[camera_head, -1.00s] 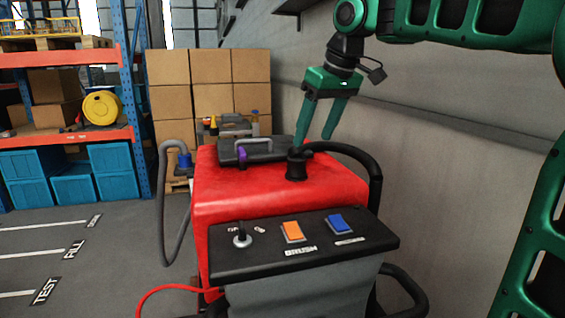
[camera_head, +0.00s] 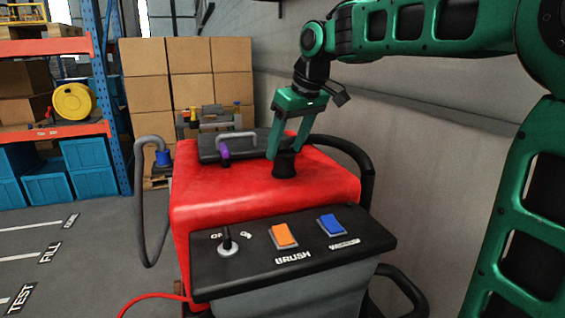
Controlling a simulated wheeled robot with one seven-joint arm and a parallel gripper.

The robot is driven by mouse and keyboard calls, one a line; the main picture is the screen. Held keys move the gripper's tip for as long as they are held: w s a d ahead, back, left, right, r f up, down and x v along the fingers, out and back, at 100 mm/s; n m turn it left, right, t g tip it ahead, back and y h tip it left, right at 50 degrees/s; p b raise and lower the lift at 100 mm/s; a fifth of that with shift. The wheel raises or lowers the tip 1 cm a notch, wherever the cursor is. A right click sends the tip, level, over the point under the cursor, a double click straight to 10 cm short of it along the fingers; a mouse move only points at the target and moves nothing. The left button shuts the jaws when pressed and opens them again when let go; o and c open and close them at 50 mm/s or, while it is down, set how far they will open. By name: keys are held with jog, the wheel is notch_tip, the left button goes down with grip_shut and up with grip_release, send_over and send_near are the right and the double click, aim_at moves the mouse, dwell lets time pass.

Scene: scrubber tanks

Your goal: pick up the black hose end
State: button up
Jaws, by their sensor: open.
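The black hose end (camera_head: 285,165) is a short upright black cylinder on the top of the red scrubber tank (camera_head: 210,188). A black hose (camera_head: 352,150) curves down the tank's right side; whether it joins the hose end is hidden. My gripper (camera_head: 284,152) is green and points down at the hose end, with its fingers apart. The left fingertip shows at the upper left of the hose end and the other at its upper right. I cannot tell whether they touch it.
A black lid with a grey handle (camera_head: 236,138) and a purple latch (camera_head: 224,152) lies just left of my gripper. The control panel (camera_head: 300,262) is in front. A grey wall (camera_head: 450,150) stands on the right, and a grey hose (camera_head: 141,215) hangs left.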

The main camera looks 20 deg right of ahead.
aim_at(284, 153)
jog(key=shift+x, duration=1.75)
jog(key=shift+s+f, duration=0.1)
jog(key=shift+s, duration=0.05)
jog(key=c, duration=1.2)
jog(key=shift+c, duration=0.2)
notch_tip(284, 153, up, 4)
jog(key=w+a+r, duration=0.1)
jog(key=a+r, duration=0.9)
jog(key=a, duration=0.1)
jog(key=shift+w+a, duration=0.25)
jog(key=shift+w, duration=0.15)
